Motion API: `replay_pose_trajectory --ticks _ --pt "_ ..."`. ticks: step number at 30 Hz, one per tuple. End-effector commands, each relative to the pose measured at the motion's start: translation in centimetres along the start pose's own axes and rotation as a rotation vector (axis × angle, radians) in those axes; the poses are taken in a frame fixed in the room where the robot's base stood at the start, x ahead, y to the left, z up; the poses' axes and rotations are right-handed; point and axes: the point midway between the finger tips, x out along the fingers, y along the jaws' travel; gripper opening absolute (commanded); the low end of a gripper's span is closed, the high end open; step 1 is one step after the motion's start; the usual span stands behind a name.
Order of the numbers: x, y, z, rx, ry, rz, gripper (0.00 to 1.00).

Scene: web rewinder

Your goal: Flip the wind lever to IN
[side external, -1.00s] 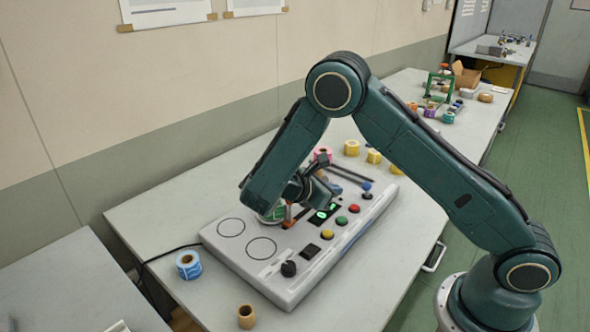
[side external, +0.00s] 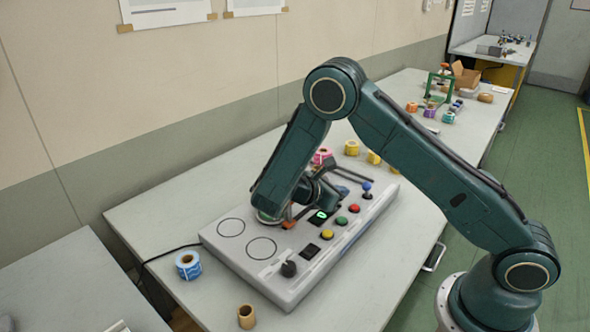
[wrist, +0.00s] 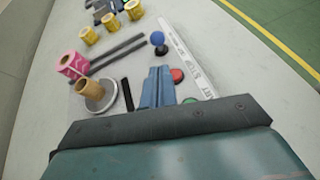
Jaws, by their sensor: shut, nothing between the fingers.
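A lever with a blue ball knob (side external: 366,186) stands upright near the far right end of the grey control panel (side external: 222,262). I cannot read any IN marking. My gripper (wrist: 160,70) is shut and empty, its blue-grey fingers together over the panel. They appear apart from the knob. In the side view my wrist hides part of the panel and the fingertips are hard to make out.
Red (side external: 354,208), green (side external: 341,221) and yellow (side external: 327,234) buttons line the panel's front. A black knob (side external: 288,268) is at the near end. A spindle with a brown core (wrist: 90,88) and dark rails (wrist: 118,54) lie left of the fingers. Several rolls stand behind.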

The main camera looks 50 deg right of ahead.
Motion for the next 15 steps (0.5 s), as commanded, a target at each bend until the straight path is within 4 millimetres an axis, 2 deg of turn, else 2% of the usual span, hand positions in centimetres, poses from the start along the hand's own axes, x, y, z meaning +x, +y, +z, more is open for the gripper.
replay_pose_trajectory --ticks 9,15 --pt "4.5 -0.1 0.0 0.001 -0.001 -0.003 0.0" --pt "6.4 0.0 0.0 0.001 0.0 -0.002 0.0"
